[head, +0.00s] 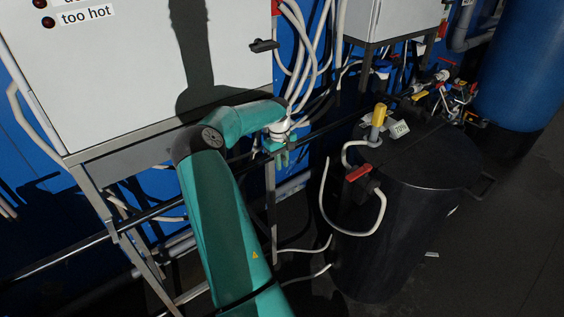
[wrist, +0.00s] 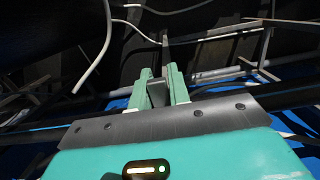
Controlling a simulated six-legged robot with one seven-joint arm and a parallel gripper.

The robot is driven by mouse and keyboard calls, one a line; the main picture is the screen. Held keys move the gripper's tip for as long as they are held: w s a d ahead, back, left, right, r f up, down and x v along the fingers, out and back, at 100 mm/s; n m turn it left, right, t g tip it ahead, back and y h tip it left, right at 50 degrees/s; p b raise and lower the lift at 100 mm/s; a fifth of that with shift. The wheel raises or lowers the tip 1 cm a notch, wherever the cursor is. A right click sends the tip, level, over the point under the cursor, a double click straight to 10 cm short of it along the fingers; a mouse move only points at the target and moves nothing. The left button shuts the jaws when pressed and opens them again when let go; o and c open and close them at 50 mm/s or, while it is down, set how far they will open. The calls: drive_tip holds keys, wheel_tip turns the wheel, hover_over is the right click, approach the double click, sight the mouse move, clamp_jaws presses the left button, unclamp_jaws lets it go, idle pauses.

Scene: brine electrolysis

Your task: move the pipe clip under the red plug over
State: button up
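A red plug (head: 358,173) sits at the near side of the top of a black barrel (head: 400,220), with a white hose curving from it. A small dark grey part (head: 373,184) lies just under and beside the red plug; I cannot tell for sure whether it is the pipe clip. My gripper (head: 280,158) is left of the barrel, apart from the plug, beside a black horizontal pipe. In the wrist view my gripper (wrist: 161,82) shows two green fingers standing apart. A grey shape shows between them; I cannot tell that it is held. The red plug is not visible there.
A yellow plug (head: 378,116) and a white tag (head: 400,128) are on the barrel top. A white cabinet (head: 140,70) on a metal frame stands left, and a blue tank (head: 520,65) at the back right. Loose white hoses hang between my arm and the barrel. Floor at right is clear.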

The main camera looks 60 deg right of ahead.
sight(282, 157)
drive_tip(key=o, duration=0.4)
drive_tip(key=shift+c, duration=0.2)
drive_tip(key=shift+r, duration=0.1)
drive_tip(key=shift+r, duration=0.35)
wheel_tip(282, 157, up, 3)
drive_tip(key=shift+f, duration=0.2)
drive_tip(key=s+a+r, duration=0.6)
drive_tip(key=a+r, duration=0.3)
drive_tip(key=a, duration=0.3)
drive_tip(key=shift+s+a+r, duration=0.2)
drive_tip(key=shift+s+r, duration=0.05)
